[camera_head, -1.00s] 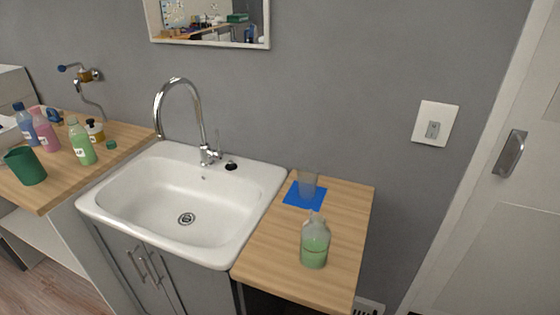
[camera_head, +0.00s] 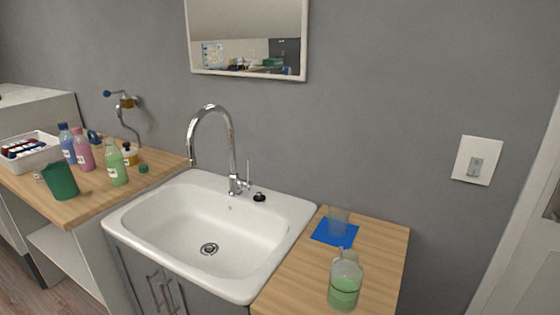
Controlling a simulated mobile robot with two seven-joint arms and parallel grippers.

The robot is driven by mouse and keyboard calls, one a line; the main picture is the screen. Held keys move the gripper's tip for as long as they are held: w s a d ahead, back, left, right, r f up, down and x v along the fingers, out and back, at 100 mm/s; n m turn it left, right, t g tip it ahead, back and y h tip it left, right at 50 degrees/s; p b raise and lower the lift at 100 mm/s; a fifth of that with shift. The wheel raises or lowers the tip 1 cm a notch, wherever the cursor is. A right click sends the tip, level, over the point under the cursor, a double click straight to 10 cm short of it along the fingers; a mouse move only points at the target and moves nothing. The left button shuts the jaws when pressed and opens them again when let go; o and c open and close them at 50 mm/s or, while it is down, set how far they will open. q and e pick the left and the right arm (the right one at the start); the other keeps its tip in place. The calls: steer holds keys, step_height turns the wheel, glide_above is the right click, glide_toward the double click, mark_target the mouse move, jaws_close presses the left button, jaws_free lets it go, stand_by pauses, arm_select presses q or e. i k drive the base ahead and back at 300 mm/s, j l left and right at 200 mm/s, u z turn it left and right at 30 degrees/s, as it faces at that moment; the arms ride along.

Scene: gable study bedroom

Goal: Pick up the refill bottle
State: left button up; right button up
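A clear bottle with green liquid (camera_head: 344,291) stands upright on the wooden counter (camera_head: 290,288) right of the sink. On the left wooden counter (camera_head: 88,212) stand a labelled green bottle (camera_head: 117,166), a pink bottle (camera_head: 83,152) and a blue bottle (camera_head: 68,145). I cannot tell from the picture which of these is the refill bottle. Neither of my grippers is in view.
A clear cup (camera_head: 338,221) stands on a blue mat (camera_head: 324,236). The white sink (camera_head: 180,228) and its tall faucet (camera_head: 231,150) separate the counters. A dark green cup (camera_head: 61,180), an amber bottle (camera_head: 130,155) and a white tray (camera_head: 42,158) are at left.

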mark_target(114, 159)
steer(key=u, duration=1.2)
steer(key=z, duration=1.05)
steer(key=i+j+z, duration=0.1)
steer(key=j, duration=0.2)
steer(key=i+j+z, duration=0.15)
steer(key=j, duration=0.2)
steer(key=j+z, duration=0.1)
steer(key=j, duration=0.2)
